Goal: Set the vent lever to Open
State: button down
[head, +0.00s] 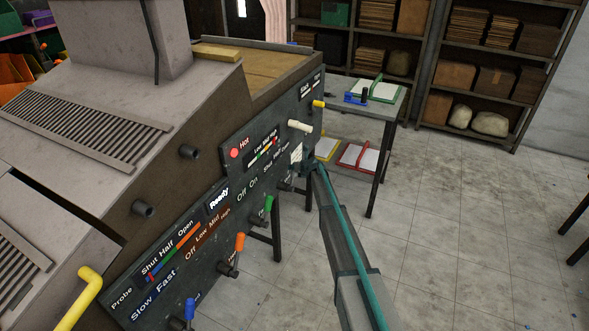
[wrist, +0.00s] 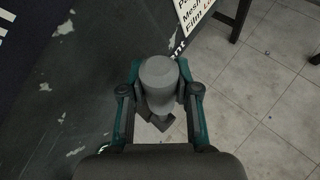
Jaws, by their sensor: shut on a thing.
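The dark control panel (head: 225,215) carries rows of labelled levers. My gripper (head: 308,164) is at the panel's far part, beside small lettering that seems to read Shut, Half, Open. In the wrist view my gripper (wrist: 160,85) has its teal fingers on both sides of a grey rounded handle (wrist: 159,72) and is shut on it. Lettering ending in "nt" shows just beyond the handle, partly hidden, so it is likely the vent lever. My gripper and arm hide this lever in the head view; its exact setting cannot be told.
Nearby on the panel are a green lever (head: 268,204), an orange lever (head: 239,242), a blue lever (head: 190,308) and a cream handle (head: 300,126). A yellow handle (head: 82,295) is at lower left. A side table (head: 385,108) stands beyond; the floor right is mostly clear.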

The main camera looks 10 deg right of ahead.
jog(key=shift+w, duration=0.1)
jog(key=c, duration=0.8)
grip_release()
jog(key=v, duration=1.2)
jog(key=shift+d, duration=0.1)
